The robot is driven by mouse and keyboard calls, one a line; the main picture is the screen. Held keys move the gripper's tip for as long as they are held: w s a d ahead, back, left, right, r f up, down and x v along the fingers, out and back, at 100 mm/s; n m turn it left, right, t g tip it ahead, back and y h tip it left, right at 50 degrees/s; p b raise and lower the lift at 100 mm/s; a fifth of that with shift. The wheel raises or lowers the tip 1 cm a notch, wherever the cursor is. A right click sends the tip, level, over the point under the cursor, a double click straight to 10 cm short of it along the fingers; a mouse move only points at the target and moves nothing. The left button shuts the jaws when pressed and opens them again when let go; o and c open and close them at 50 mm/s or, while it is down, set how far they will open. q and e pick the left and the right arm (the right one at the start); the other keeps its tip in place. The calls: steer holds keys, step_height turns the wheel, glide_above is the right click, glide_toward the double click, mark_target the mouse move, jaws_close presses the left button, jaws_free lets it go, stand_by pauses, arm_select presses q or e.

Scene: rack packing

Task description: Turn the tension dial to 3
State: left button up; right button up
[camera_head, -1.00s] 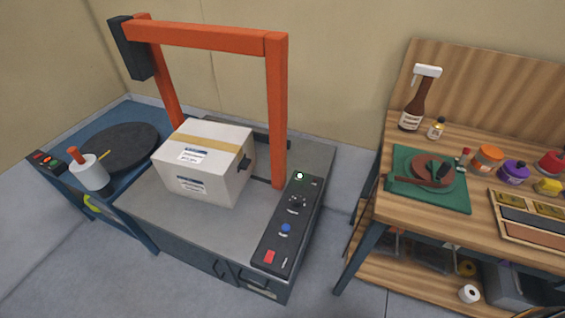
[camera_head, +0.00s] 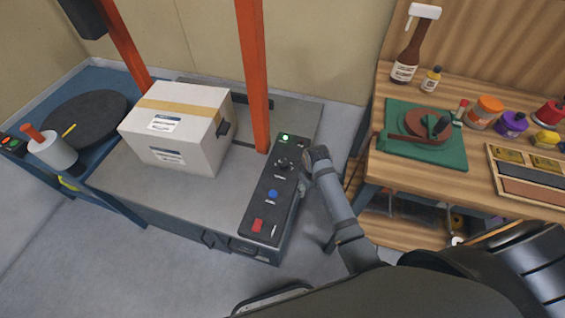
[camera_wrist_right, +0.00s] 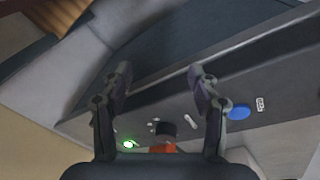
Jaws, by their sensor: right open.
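The tension dial is a small black knob (camera_head: 283,163) on the dark control panel (camera_head: 262,212), between the green lamp and the blue button. In the right wrist view the dial (camera_wrist_right: 165,130) shows between my fingers, low in the picture, with small pale marks around it too small to read. My right gripper (camera_wrist_right: 158,75) is open and empty, its fingers apart on either side of the dial in that view. In the head view my right arm reaches the panel's right edge; its fingers cannot be made out there. My left gripper is out of view.
The panel also has a lit green lamp (camera_head: 285,138), a blue button (camera_head: 273,195) and a red switch (camera_head: 257,225). An orange post (camera_head: 254,80) rises beside the panel. A taped carton (camera_head: 177,130) sits on the machine. A wooden bench (camera_head: 470,185) stands to the right.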

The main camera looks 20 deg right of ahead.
mark_target(283, 163)
steer(key=w+a+r+n, duration=0.1)
steer(key=w+r, duration=0.1)
steer(key=w+a+r, duration=0.1)
steer(key=w+r, duration=0.1)
steer(key=w, duration=0.1)
steer(key=w+a+r+n, duration=0.1)
steer(key=w, duration=0.1)
steer(key=shift+w+a+r+n+g, duration=0.3)
steer(key=shift+w+a+r+g, duration=0.05)
steer(key=shift+w+r+g, duration=0.05)
steer(key=w+a+r+n, duration=0.2)
steer(key=w+a+r, duration=0.1)
steer(key=w+r, duration=0.15)
steer(key=f, duration=0.3)
steer(key=f+b, duration=0.1)
steer(key=f, duration=0.5)
steer(key=shift+d+f, duration=0.25)
steer(key=shift+f, duration=0.05)
steer(key=shift+c, duration=0.5)
steer(key=c, duration=1.1)
steer(key=shift+r, duration=0.1)
